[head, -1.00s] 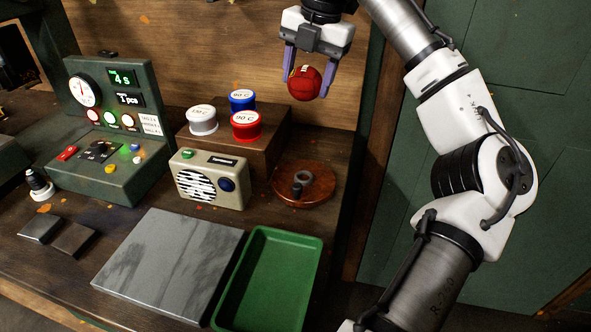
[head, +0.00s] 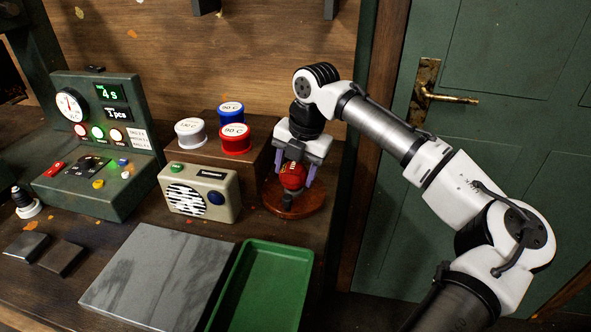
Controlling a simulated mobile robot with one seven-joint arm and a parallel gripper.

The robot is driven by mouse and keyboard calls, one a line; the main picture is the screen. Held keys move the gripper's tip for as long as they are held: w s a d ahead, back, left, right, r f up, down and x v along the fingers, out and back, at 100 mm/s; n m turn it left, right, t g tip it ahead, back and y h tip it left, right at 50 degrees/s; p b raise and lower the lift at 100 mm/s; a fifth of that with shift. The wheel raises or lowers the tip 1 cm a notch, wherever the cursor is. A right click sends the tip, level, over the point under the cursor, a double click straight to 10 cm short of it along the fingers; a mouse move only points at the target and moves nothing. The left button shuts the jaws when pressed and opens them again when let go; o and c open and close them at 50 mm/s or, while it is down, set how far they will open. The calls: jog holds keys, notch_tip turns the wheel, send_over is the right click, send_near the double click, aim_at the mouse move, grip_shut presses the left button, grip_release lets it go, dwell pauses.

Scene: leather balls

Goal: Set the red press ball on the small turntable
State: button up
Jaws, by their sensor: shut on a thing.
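The red press ball (head: 292,176) is between the two purple fingers of my gripper (head: 294,178), which is shut on it. The ball is low over the small turntable (head: 312,204), a round reddish-brown disc at the back right of the bench. The ball appears at or just above the grey ring and dark peg seen on the disc before. The ring is now hidden by the ball and fingers, so I cannot tell whether the ball touches it.
A beige radio (head: 200,192) stands left of the turntable. Behind it, a wooden block (head: 253,163) carries white, blue and red spools. A green tray (head: 262,285) and a grey slab (head: 158,275) lie in front. A green control panel (head: 95,190) stands at left.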

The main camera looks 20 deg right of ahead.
aim_at(305, 172)
jog(key=shift+f, duration=0.25)
jog(key=o, duration=1)
jog(key=shift+o, duration=0.2)
notch_tip(305, 172, up, 12)
jog(key=s+d+b, duration=0.1)
jog(key=shift+s+d, duration=0.3)
jog(key=shift+s, duration=0.05)
jog(key=shift+f, duration=0.1)
